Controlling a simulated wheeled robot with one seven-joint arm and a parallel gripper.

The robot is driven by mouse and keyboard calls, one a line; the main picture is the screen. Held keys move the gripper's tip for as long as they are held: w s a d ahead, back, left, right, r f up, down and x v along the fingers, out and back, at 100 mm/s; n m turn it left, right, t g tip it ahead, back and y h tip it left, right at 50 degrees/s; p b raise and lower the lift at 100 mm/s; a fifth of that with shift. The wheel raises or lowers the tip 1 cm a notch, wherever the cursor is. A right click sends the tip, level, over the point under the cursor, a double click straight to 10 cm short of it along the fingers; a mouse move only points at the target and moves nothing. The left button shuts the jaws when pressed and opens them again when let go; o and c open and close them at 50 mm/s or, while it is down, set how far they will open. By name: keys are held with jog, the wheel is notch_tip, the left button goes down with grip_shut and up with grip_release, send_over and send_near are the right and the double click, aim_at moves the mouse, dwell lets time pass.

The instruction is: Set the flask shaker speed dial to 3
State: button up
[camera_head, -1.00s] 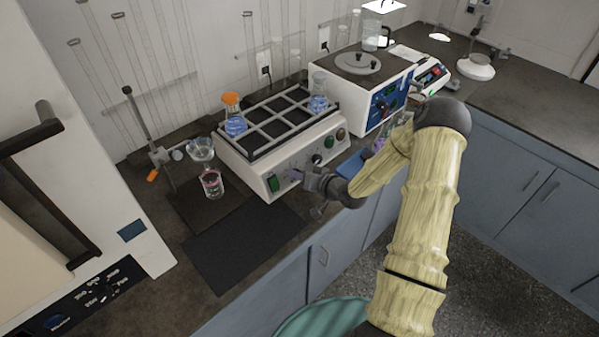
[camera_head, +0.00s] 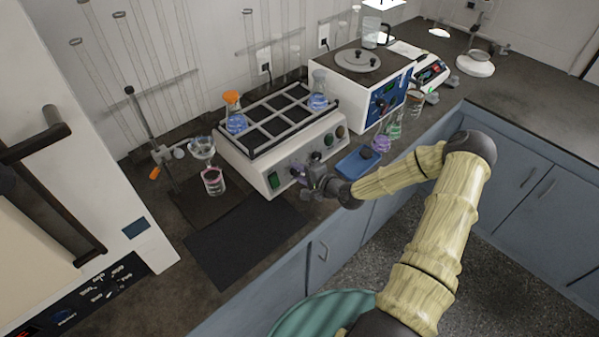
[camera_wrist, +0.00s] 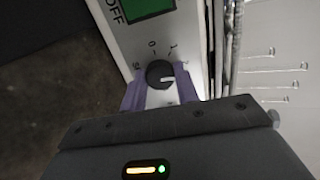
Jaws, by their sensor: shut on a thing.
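The flask shaker (camera_head: 262,168) is a white box with a black rack on top and a sloping front panel. Its speed dial (camera_wrist: 158,72) is a black round knob with a white pointer mark, beside a green switch (camera_wrist: 148,8). Printed marks 0 and 1 are readable above the dial; marks farther round are partly hidden by the fingers. The white mark points right, toward the right finger; the number there cannot be read. My gripper (camera_wrist: 160,88) is shut on the dial, one purple finger on each side. In the head view my gripper (camera_head: 306,173) is at the panel.
Flasks with blue liquid stand on the rack (camera_head: 270,140). A blue-panelled device (camera_head: 360,80), a blue pad (camera_head: 358,162) and small flasks (camera_head: 382,143) are to the right. A dark mat (camera_head: 240,240) lies clear in front.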

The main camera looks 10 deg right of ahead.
jog(key=m, duration=0.6)
jog(key=shift+f+m, duration=0.1)
jog(key=shift+m, duration=0.2)
dwell(0.4)
jog(key=o, duration=1)
jog(key=shift+c, duration=0.2)
jog(key=shift+s+b, duration=0.1)
jog(key=shift+b, duration=0.2)
jog(key=b+v, duration=0.2)
jog(key=v, duration=1.5)
jog(key=shift+s, duration=0.25)
jog(key=shift+a, duration=0.15)
